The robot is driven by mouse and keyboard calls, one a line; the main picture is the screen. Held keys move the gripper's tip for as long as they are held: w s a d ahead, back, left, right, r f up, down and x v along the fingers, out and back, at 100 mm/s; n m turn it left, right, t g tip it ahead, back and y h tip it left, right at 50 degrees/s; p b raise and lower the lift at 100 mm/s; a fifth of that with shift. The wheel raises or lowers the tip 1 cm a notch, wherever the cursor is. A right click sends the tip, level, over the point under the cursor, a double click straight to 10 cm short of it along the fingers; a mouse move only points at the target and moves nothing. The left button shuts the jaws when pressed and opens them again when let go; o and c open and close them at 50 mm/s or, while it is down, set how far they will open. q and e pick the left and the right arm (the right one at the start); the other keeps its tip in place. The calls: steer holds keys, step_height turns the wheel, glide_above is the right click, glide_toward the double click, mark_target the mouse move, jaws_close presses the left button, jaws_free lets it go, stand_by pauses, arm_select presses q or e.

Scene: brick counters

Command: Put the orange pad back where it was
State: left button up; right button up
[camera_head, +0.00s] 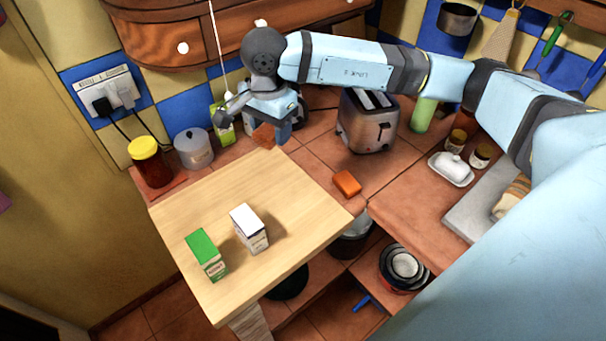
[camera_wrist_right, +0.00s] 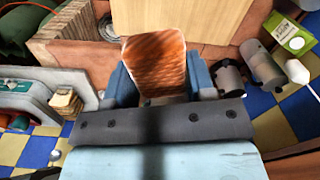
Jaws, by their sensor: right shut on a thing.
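My right gripper (camera_head: 268,131) is shut on an orange-brown pad (camera_head: 263,136), above the back of the tiled counter near the wooden board. In the right wrist view the pad (camera_wrist_right: 155,60) is a flat textured slab standing out between the two blue fingers. A second, brighter orange block (camera_head: 347,183) lies on the tiles beside the board's right corner, apart from the gripper. I cannot tell whether the held pad touches the counter. My left gripper is not in view.
The wooden board (camera_head: 290,205) carries a green-topped carton (camera_head: 206,254) and a white-topped carton (camera_head: 249,229). A toaster (camera_head: 369,121) stands right of the gripper. A grey canister (camera_head: 194,149), yellow-lidded jar (camera_head: 150,162) and green carton (camera_head: 222,124) stand left. Some tile between board and toaster is clear.

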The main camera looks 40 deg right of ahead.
steer(key=f+m+b, duration=0.1)
steer(key=m, duration=0.2)
steer(key=m+b, duration=0.1)
steer(key=m, duration=0.1)
steer(key=s+f+m, duration=0.1)
steer(key=m, duration=0.2)
steer(key=shift+d+f+m+b, duration=0.3)
steer(key=shift+d+b, duration=0.05)
steer(key=shift+b, duration=0.05)
step_height(320, 180, down, 2)
steer(key=d+m+b, duration=0.1)
steer(key=m+b, duration=0.2)
steer(key=m, duration=0.5)
steer(key=m+b, duration=0.7)
steer(key=m, duration=1.6)
glide_above(303, 213)
step_height(303, 213, down, 6)
step_height(303, 213, down, 14)
steer(key=shift+f, duration=2.75)
steer(key=shift+f, duration=0.1)
steer(key=o, duration=0.9)
